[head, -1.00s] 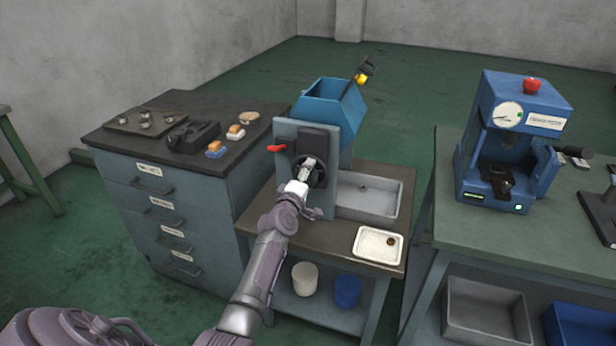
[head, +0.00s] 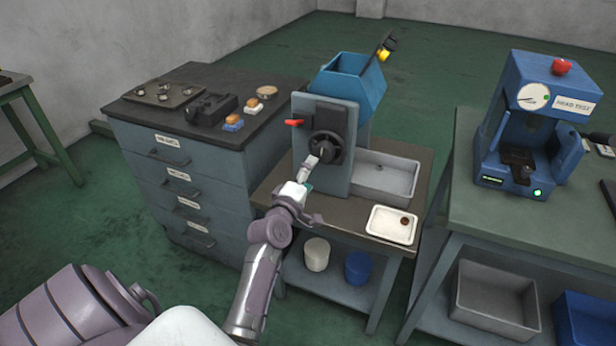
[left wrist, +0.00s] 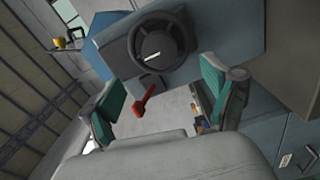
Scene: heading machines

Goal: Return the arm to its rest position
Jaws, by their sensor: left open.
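My left arm reaches in from the lower left of the head view. Its gripper (head: 308,173) is in front of and a little below the black handwheel (head: 325,148) on the grey-blue heading machine (head: 333,115). In the left wrist view the two green-padded fingers (left wrist: 165,98) are spread apart with nothing held between them. The handwheel (left wrist: 160,47) shows beyond them, apart from the fingertips. A red lever (left wrist: 146,100) appears between the fingers in that view. My right gripper does not show.
A drawer cabinet (head: 185,185) stands left of the machine, with tooling on top. A grey tray (head: 385,178) and a white tray (head: 392,225) lie right of the gripper. A green workbench (head: 465,225) with a blue tester (head: 530,135) stands further right. Green floor is open behind.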

